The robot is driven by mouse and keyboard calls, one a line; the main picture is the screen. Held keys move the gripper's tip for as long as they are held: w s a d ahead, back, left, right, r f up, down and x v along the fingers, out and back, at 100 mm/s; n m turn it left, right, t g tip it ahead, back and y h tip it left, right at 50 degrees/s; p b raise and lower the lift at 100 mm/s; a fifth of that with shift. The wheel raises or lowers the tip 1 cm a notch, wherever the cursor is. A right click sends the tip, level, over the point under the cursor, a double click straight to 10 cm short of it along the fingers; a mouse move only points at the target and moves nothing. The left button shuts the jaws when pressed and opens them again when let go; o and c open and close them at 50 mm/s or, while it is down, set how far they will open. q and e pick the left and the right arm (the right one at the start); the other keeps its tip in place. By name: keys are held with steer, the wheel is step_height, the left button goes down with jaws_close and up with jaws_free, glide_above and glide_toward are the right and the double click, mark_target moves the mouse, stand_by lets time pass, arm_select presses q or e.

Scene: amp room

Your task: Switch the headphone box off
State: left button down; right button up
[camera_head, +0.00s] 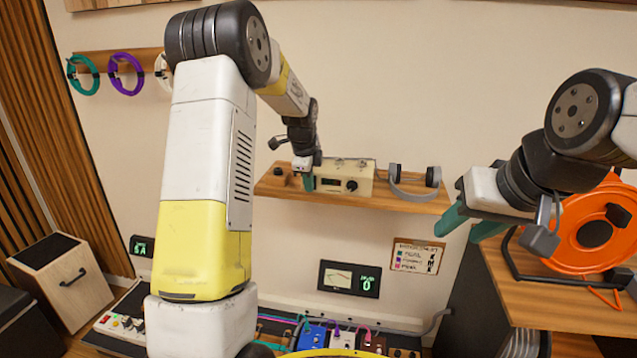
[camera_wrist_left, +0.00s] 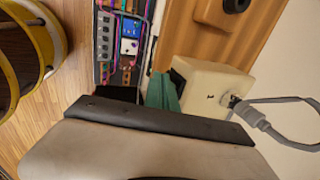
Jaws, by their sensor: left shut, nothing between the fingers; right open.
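The headphone box (camera_head: 359,176) is a cream box on a wooden wall shelf, with a dark panel and a black knob on its front. My left gripper (camera_head: 308,183) is shut and empty, its teal fingers at the left end of the box front. In the left wrist view the shut fingers (camera_wrist_left: 163,92) are close beside the box (camera_wrist_left: 213,84); I cannot tell whether they touch it. The arm hides part of the box's left end, and its switch is not clear. My right gripper (camera_head: 471,226) is open and empty, right of and below the shelf.
Headphones (camera_head: 413,184) rest on the shelf (camera_head: 395,203) right of the box. A small dark item (camera_head: 281,173) is at the shelf's left end. An orange cable reel (camera_head: 587,236) stands on a wooden cabinet at right. Pedals (camera_head: 313,336) and cables lie below.

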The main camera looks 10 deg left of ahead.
arm_select(q)
steer(key=shift+w+f, duration=0.1)
steer(key=shift+w, duration=0.15)
steer(key=shift+r, duration=0.85)
steer(key=shift+s, duration=0.1)
